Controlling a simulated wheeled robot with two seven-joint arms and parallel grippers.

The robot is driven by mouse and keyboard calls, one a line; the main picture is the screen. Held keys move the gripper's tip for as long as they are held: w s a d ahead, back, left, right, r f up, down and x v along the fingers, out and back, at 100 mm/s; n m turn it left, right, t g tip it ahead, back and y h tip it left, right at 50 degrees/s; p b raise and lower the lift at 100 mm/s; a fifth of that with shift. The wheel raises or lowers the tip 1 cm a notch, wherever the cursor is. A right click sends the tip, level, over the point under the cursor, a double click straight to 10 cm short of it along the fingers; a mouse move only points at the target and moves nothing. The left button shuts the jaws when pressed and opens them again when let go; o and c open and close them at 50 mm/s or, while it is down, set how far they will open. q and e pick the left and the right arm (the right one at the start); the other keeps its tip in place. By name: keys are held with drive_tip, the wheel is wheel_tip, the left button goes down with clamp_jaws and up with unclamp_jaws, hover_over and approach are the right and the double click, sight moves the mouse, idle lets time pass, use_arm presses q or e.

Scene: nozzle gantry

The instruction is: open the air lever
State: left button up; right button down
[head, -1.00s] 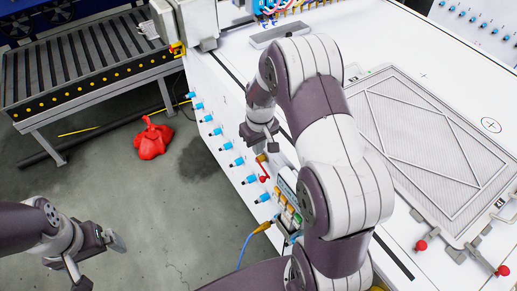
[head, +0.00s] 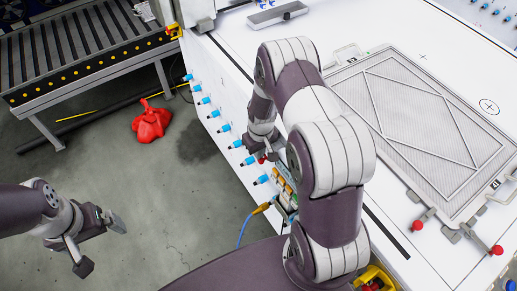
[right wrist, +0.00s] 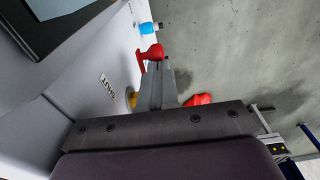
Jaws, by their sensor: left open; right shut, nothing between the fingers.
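The air lever (right wrist: 151,53) is a small red handle on the white table's side. In the right wrist view it stands at the tips of my shut right gripper (right wrist: 158,70), and I cannot tell whether they touch. In the head view only a bit of the red lever (head: 262,159) shows below my right gripper (head: 266,150). My left gripper (head: 101,244) is open and empty over the floor, far from the lever.
Blue fittings (head: 224,127) line the table's side near the lever. A yellow connector with a blue hose (head: 262,207) sits lower down. A framed mesh screen (head: 425,125) lies on the table top. A red bag (head: 151,122) lies on the floor by the roller conveyor (head: 75,50).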

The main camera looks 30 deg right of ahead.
sight(260, 163)
drive_tip(key=shift+s+f, duration=0.2)
drive_tip(key=shift+f, duration=0.2)
drive_tip(key=shift+s+f+b, duration=0.25)
drive_tip(key=shift+f+b, duration=0.25)
drive_tip(key=shift+f, duration=0.15)
drive_tip(key=shift+s+f+b, duration=0.1)
drive_tip(key=shift+f+b, duration=0.5)
drive_tip(key=shift+f, duration=0.5)
drive_tip(key=shift+w+f+b, duration=0.2)
drive_tip(key=shift+f+b, duration=0.4)
drive_tip(key=shift+f, duration=0.35)
drive_tip(key=shift+w+f+b, duration=0.45)
drive_tip(key=shift+f, duration=0.25)
drive_tip(key=shift+w, duration=0.1)
drive_tip(key=r, duration=0.8)
drive_tip(key=s+r, duration=0.1)
drive_tip(key=r, duration=0.3)
drive_tip(key=shift+r+p, duration=0.35)
drive_tip(key=shift+p, duration=0.05)
